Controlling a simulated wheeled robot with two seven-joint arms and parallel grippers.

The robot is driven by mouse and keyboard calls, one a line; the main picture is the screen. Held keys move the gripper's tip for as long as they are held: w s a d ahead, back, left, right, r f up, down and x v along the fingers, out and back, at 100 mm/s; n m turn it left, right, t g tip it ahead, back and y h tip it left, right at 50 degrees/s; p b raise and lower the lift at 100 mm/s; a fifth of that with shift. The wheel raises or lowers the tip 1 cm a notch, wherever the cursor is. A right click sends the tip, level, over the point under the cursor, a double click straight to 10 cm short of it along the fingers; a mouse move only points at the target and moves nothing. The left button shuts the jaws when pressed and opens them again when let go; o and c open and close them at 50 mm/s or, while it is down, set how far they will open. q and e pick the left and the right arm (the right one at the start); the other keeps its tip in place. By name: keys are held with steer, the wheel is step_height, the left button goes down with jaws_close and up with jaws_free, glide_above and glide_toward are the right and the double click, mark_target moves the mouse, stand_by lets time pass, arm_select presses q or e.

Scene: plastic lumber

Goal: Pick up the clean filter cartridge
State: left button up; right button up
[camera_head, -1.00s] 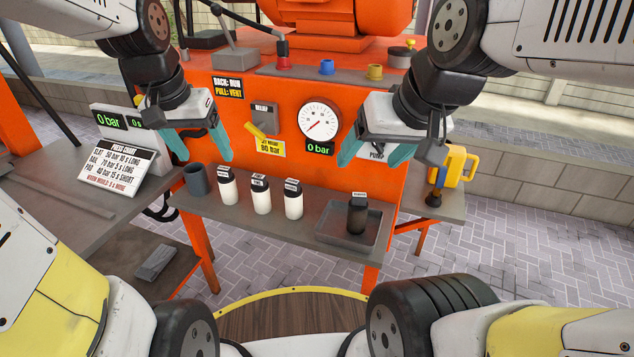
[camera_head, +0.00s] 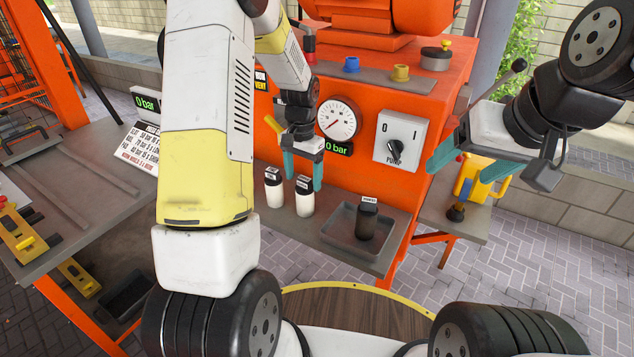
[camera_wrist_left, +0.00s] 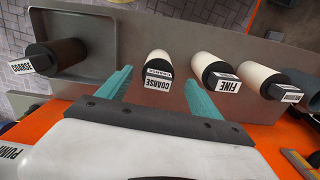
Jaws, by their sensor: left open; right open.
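Several white filter cartridges with black caps stand on the grey shelf. The one nearest the tray, labelled COARSE (camera_wrist_left: 157,65), stands between the fingertips of my open left gripper (camera_wrist_left: 159,80) in the wrist view; whether they touch it cannot be told. In the head view this white cartridge (camera_head: 305,197) is just below my left gripper (camera_head: 303,180). The white FINE cartridge (camera_wrist_left: 208,66) and another labelled white one (camera_wrist_left: 258,77) stand beside it. A dark brown cartridge (camera_head: 367,221), labelled COARSE in the wrist view (camera_wrist_left: 62,52), stands in a tray. My right gripper (camera_head: 455,168) is open and empty.
The grey tray (camera_head: 338,240) lies on the shelf right of the white cartridges. The orange press (camera_head: 345,165) with its gauge and pump switch (camera_head: 401,137) rises behind. A yellow tool (camera_head: 488,180) stands on the right side shelf. My left arm hides the shelf's left part.

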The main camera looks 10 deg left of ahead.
mark_target(305, 187)
arm_select(q)
step_height(305, 187, down, 4)
steer(key=shift+d+f, duration=0.15)
jaws_close()
stand_by(0.3)
